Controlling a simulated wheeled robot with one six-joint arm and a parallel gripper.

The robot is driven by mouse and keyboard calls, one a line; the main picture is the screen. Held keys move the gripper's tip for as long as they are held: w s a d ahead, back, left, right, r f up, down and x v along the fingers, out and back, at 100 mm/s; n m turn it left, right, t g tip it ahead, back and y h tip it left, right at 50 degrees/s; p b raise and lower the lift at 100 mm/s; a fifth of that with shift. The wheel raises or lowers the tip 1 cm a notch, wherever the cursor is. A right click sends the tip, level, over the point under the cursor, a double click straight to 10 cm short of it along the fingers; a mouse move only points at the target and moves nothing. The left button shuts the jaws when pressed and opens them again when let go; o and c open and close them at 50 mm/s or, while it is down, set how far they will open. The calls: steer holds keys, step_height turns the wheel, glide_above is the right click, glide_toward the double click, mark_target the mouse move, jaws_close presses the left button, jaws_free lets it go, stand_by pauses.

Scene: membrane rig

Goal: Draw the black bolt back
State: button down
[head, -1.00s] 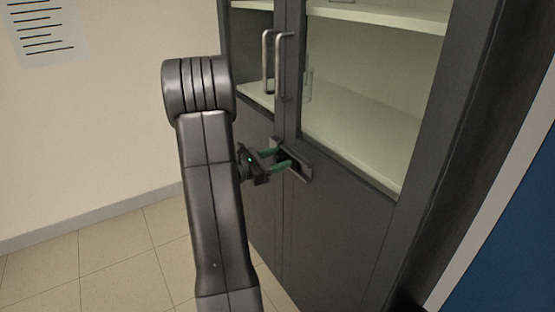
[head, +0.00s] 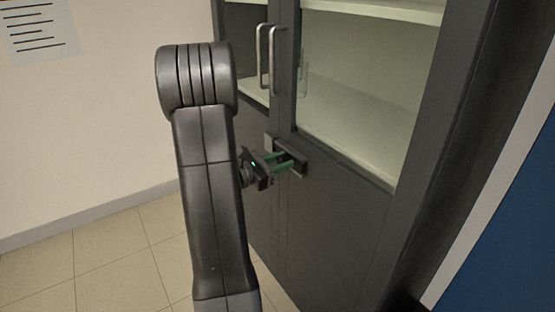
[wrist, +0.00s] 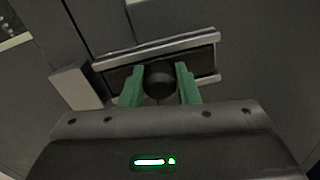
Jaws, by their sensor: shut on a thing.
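The black bolt shows its round dark knob (wrist: 159,82) in the wrist view, between the two green fingers of my gripper (wrist: 160,88). The fingers are shut on the knob. The bolt sits in a rail housing (wrist: 208,52) with light metal edges on the right-hand cabinet door. A grey block (wrist: 76,88), the keeper, is at the left end of the housing, by the door gap. In the head view my gripper (head: 284,162) is at the housing (head: 301,168), and the fingers hide most of the knob.
The dark grey cabinet (head: 330,220) has two doors with glass upper panes and upright metal handles (head: 265,58) above the bolt. Shelves show behind the glass. A beige wall (head: 110,120) and open tiled floor (head: 110,245) lie to the left.

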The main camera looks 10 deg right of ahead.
steer(key=shift+s+d, duration=0.1)
steer(key=shift+s, duration=0.05)
steer(key=c, duration=1.1)
jaws_free()
steer(key=shift+s, duration=0.1)
steer(key=shift+a, duration=0.45)
steer(key=p+v, duration=0.1)
steer(key=v, duration=1.2)
steer(key=shift+p, duration=0.3)
steer(key=shift+d, duration=0.2)
steer(key=b+x, duration=0.1)
steer(key=x, duration=1.2)
steer(key=shift+d+b, duration=0.25)
steer(key=shift+b, duration=0.05)
